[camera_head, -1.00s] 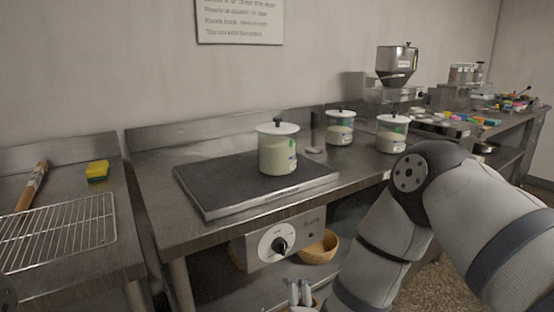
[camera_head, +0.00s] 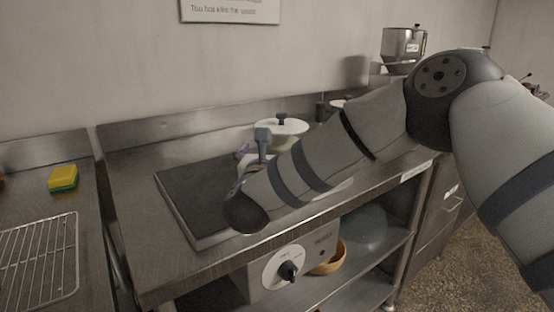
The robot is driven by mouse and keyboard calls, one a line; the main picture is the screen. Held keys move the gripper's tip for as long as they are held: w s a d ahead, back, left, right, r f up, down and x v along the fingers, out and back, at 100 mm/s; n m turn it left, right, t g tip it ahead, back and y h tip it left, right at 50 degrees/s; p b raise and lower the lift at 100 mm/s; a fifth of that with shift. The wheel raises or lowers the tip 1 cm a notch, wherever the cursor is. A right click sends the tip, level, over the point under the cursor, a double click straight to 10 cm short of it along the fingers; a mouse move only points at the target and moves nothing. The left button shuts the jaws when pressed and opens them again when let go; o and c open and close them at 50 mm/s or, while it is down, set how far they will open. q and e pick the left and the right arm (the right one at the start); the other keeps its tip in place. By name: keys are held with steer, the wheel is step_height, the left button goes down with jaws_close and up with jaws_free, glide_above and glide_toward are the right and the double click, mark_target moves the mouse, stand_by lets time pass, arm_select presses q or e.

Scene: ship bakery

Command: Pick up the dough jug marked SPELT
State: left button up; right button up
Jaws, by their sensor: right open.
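A white-lidded jug (camera_head: 282,128) stands at the back of the dark plate (camera_head: 196,196). Its lid and dark knob show; most of its body is hidden by my right arm and gripper, and no marking on it is readable. My right gripper (camera_head: 254,148) is open, just to the left of this jug and at about lid height in the picture. I cannot tell whether it touches the jug. Part of a second jug's lid (camera_head: 337,104) shows behind my right arm. My left gripper is not in view.
The plate lies on a steel counter (camera_head: 130,178) with a wall behind. A control box with a knob (camera_head: 288,271) hangs at the front, beside a wooden bowl (camera_head: 330,262) below. A sponge (camera_head: 63,178) and wire rack (camera_head: 40,255) are at left. A hopper (camera_head: 403,48) stands back right.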

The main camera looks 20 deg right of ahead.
steer(key=x, duration=0.5)
steer(key=b+x, duration=0.1)
steer(key=x, duration=0.2)
steer(key=shift+f, duration=0.4)
steer(key=shift+r, duration=0.2)
steer(key=c, duration=1.6)
